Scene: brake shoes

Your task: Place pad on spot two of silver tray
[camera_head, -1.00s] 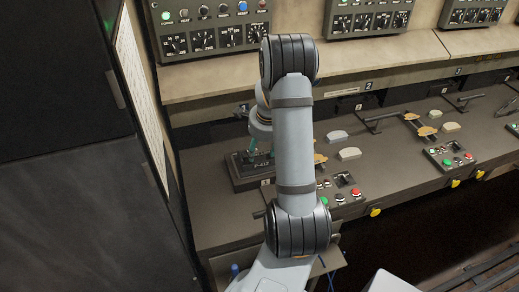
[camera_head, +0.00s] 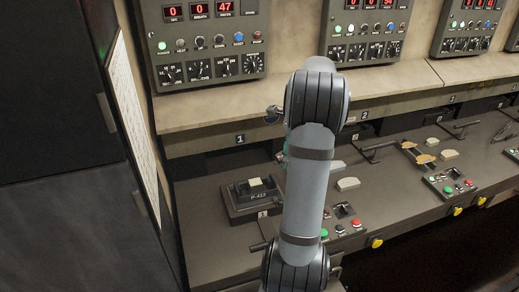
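A small pale block that looks like a pad (camera_head: 256,184) sits on a dark raised block marked P-417, in a dark tray-like fixture (camera_head: 240,212) on the left of the bench. I cannot make out a silver tray. My arm crosses the middle of the view and hides most of my gripper (camera_head: 283,155). Only a sliver of teal shows at the arm's left edge, to the upper right of the fixture. Its fingertips are hidden. Light grey pads (camera_head: 348,184) lie on the bench just right of my arm.
Control panels (camera_head: 210,45) stand on the shelf behind the bench. Button boxes (camera_head: 345,220) and handles (camera_head: 375,150) sit to the right. Gold-coloured parts (camera_head: 425,158) and a pale pad (camera_head: 448,155) lie farther right. A dark cabinet fills the left.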

